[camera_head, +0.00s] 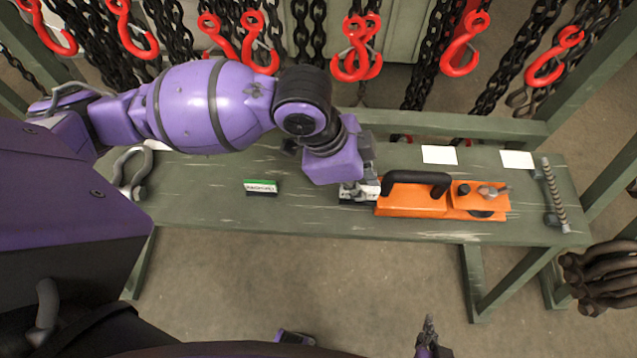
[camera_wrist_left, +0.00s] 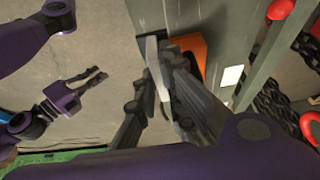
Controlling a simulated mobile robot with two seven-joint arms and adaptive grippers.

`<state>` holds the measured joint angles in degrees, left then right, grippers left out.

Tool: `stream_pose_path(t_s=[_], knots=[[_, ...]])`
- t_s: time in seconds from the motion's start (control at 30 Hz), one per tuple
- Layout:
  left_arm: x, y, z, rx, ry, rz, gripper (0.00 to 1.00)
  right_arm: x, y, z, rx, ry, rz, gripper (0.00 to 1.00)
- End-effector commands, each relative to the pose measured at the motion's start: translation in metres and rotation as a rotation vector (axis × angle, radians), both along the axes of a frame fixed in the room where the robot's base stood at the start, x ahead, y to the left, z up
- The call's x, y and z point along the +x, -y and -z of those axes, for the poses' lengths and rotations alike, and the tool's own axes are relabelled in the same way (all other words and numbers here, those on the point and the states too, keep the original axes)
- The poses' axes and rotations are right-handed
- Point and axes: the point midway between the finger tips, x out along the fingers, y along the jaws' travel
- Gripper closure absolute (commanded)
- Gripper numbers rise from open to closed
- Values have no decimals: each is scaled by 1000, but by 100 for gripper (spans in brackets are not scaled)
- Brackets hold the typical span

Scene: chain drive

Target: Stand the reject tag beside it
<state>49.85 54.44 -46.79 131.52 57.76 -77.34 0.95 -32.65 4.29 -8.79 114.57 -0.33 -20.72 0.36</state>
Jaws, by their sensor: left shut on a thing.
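My left gripper (camera_head: 358,190) is low over the bench, at the left end of an orange tool (camera_head: 460,205) with a black handle. In the left wrist view its fingers (camera_wrist_left: 160,98) are shut on a pale, flat piece (camera_wrist_left: 153,60). This may be the reject tag; its face is hidden and I cannot read it. I cannot tell whether it touches the bench or the tool. A small green-and-white tag (camera_head: 261,187) stands apart on the bench to the left. My right gripper (camera_head: 428,325) is empty in front of the bench; its fingers are apart in the wrist view (camera_wrist_left: 97,77).
The green bench (camera_head: 300,215) also holds a shackle (camera_head: 135,170), a threaded rod (camera_head: 556,195) and white cards (camera_head: 439,155) (camera_head: 516,160). Chains with red hooks (camera_head: 460,45) hang behind it. The bench between the green-and-white tag and my left gripper is clear.

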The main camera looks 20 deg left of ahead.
Motion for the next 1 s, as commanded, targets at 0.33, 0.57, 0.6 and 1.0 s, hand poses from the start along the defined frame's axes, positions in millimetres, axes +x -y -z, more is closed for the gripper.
stream_pose_path(t_s=[0.33,0.57,0.6,1.0], knots=[[25,-69,53,3,-5,-6,100,-5,-2,8,1,-15,-4,100],[32,-83,71,0,-1,-4,100,-8,-1,11,0,-23,-5,100],[32,-85,72,0,-1,-4,100,-9,-1,11,0,-24,-5,100],[35,-91,111,0,1,-3,100,-11,-1,14,-2,-29,-6,100]])
